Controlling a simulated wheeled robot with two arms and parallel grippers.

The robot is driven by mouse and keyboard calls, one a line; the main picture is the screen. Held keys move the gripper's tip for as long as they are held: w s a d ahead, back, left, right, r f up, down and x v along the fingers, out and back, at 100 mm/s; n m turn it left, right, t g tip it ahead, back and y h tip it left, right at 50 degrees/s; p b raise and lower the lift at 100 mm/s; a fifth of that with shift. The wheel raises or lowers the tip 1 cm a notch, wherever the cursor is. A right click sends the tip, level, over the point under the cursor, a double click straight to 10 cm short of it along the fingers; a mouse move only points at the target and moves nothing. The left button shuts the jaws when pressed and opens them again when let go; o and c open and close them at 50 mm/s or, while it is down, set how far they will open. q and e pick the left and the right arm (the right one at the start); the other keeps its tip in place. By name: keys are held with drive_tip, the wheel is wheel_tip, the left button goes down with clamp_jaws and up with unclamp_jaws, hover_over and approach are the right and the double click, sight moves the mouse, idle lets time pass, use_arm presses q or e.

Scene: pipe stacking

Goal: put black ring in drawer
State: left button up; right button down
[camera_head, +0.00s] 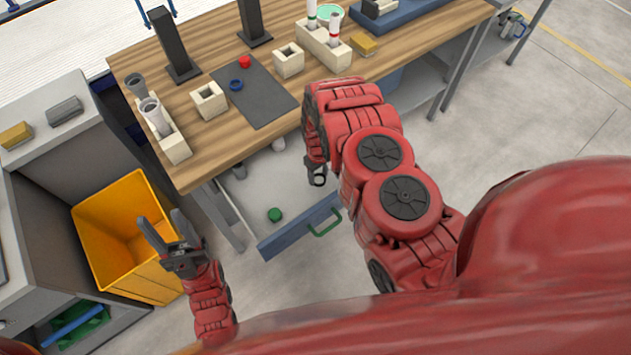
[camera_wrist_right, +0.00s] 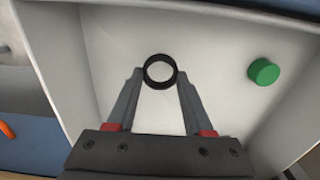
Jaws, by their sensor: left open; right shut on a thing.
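The black ring (camera_wrist_right: 160,71) is held between the fingertips of my right gripper (camera_wrist_right: 160,78), which is shut on it. The ring also shows in the head view (camera_head: 317,179) below the red wrist. The drawer (camera_head: 266,218) is pulled open under the workbench, with a pale inside, a blue front and a green handle (camera_head: 324,223). In the right wrist view the ring is over the drawer's pale floor (camera_wrist_right: 215,40); its height above it is hard to tell. My left gripper (camera_head: 157,226) is open and empty, left of the drawer, near the yellow bin.
A green cap (camera_head: 274,214) lies in the drawer. A yellow bin (camera_head: 95,232) stands at left.

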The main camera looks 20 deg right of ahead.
drive_tip(key=shift+s+f, duration=0.15)
drive_tip(key=shift+f, duration=0.3)
wheel_tip(320, 180, down, 3)
drive_tip(key=shift+r+p, duration=0.1)
drive_tip(key=shift+p, duration=0.3)
drive_tip(key=shift+c, duration=1.4)
unclamp_jaws()
drive_tip(key=shift+f, duration=0.2)
